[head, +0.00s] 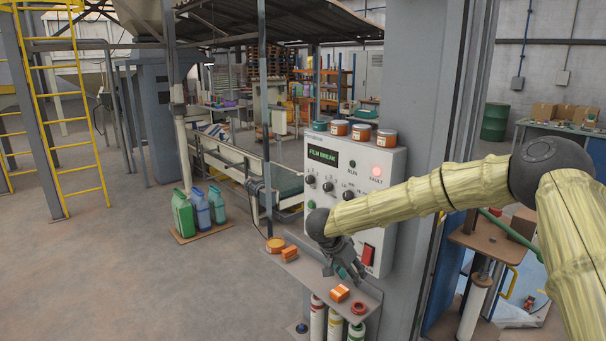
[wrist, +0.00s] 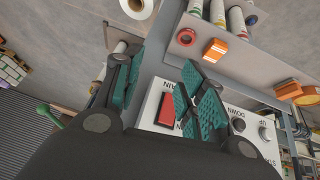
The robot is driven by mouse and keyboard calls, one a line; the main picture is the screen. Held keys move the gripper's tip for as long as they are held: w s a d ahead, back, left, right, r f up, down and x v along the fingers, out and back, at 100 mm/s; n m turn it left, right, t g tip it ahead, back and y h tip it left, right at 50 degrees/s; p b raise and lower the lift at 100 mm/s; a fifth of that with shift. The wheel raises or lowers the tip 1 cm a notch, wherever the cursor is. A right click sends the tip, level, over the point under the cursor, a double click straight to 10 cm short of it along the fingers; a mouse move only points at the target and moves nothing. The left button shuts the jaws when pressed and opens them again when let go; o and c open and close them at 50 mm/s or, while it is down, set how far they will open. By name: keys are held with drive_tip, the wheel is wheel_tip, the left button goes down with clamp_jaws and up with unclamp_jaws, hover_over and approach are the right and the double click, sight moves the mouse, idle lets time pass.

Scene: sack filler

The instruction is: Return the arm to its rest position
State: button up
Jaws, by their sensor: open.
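My arm (head: 400,200), in a pale yellow ribbed cover, reaches from the right edge across the control box (head: 380,163). My gripper (head: 347,270) hangs at its end, pointing down, in front of the lower part of the box and above the small shelf. In the wrist view my gripper (wrist: 165,72) has its teal-padded fingers spread apart with nothing between them. The red main switch (head: 368,255) is on the box just right of the gripper. It also shows in the wrist view (wrist: 167,108), beyond the fingers. I cannot tell whether the gripper touches the box.
The shelf (head: 312,272) holds orange boxes (head: 339,293) and a red ring (head: 358,308), with cylinders (head: 318,318) below. A grey column (head: 415,100) stands behind the box. Open floor (head: 150,280) lies left.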

drive_tip(key=s+d+f+n+t+y+b, duration=0.1)
drive_tip(key=s+f+n+b, duration=0.1)
drive_tip(key=s+f, duration=0.7)
drive_tip(key=s+f+n+t+b, duration=0.15)
drive_tip(key=s+f, duration=0.35)
drive_tip(key=f, duration=0.8)
drive_tip(key=s+d+f+n+t+y+b, duration=0.1)
drive_tip(key=s+f+n+b, duration=0.2)
drive_tip(key=s+f, duration=0.65)
drive_tip(key=s+d+f+g+y+b, duration=0.1)
drive_tip(key=s+f, duration=0.3)
drive_tip(key=s, duration=0.6)
drive_tip(key=s+d+f+n+g+y+b, duration=0.1)
drive_tip(key=s+d+f+g+b, duration=0.1)
drive_tip(key=s, duration=0.9)
drive_tip(key=s+d+f+n+g+y+b, duration=0.1)
drive_tip(key=s+d+f+g, duration=0.2)
drive_tip(key=s+f, duration=0.3)
drive_tip(key=s, duration=0.4)
drive_tip(key=shift+s+d, duration=0.15)
drive_tip(key=shift+n+g, duration=0.25)
